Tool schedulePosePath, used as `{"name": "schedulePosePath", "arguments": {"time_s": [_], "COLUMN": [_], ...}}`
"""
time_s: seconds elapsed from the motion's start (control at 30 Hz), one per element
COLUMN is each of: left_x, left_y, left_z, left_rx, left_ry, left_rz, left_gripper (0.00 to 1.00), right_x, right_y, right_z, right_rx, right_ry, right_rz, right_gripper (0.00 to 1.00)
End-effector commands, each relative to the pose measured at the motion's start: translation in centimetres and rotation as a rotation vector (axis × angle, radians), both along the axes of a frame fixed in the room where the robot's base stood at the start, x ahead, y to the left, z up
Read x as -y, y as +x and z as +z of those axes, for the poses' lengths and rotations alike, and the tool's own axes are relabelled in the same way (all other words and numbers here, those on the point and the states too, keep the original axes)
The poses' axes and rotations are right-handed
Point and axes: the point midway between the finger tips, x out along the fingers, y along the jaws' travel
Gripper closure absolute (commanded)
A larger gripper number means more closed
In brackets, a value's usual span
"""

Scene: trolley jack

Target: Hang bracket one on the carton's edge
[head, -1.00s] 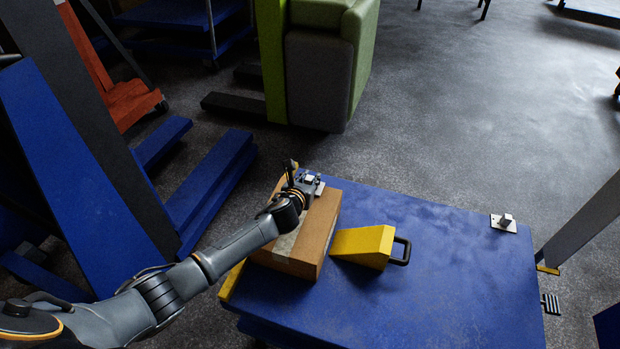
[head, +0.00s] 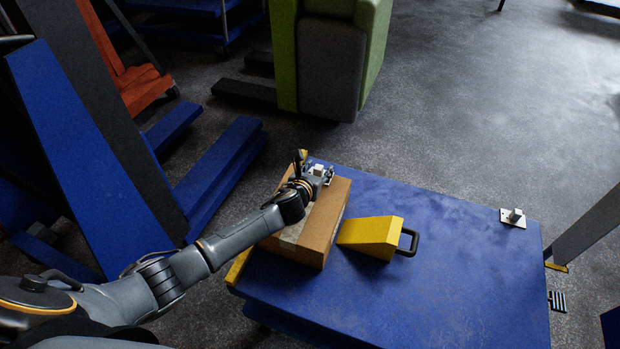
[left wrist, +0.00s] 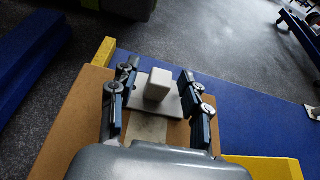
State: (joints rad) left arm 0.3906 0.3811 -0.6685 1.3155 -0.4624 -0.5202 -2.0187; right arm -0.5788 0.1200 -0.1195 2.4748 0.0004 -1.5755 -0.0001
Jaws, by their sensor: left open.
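A light grey bracket (head: 319,170) with a block-like post is at the far edge of the brown carton (head: 325,217). In the left wrist view the bracket (left wrist: 158,84) has its flat plate at the end of the carton's top (left wrist: 80,115). I cannot tell how its underside meets the edge. My left gripper (head: 314,173) is there too, its open fingers (left wrist: 157,77) on either side of the bracket with gaps showing. A second, similar bracket (head: 513,217) lies on the blue table top at the right. The pictures do not show which one is bracket one. My right gripper is out of view.
The carton stands on the left of the blue table (head: 440,290). A yellow wedge (head: 368,236) with a black handle is close to its right side. The table top between wedge and second bracket is clear. A green and grey seat-like block (head: 335,65) stands on the floor behind.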

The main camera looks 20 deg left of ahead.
Motion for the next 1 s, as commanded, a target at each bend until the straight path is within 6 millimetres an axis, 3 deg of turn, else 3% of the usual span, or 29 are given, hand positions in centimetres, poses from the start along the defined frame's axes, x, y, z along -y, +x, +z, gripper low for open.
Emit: {"name": "schedulePosePath", "arguments": {"time_s": [0.6, 1.0], "left_x": [-0.1, -0.1], "left_y": [-9.0, -9.9], "left_z": [3.7, 4.1], "left_rx": [-0.001, -0.001], "left_ry": [0.000, 0.000], "left_rz": [-0.002, -0.001], "left_gripper": [0.53, 0.53], "right_x": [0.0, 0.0], "right_y": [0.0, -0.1], "right_z": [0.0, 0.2], "right_rx": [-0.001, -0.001], "right_ry": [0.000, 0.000], "right_rz": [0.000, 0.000], "right_gripper": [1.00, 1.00]}}
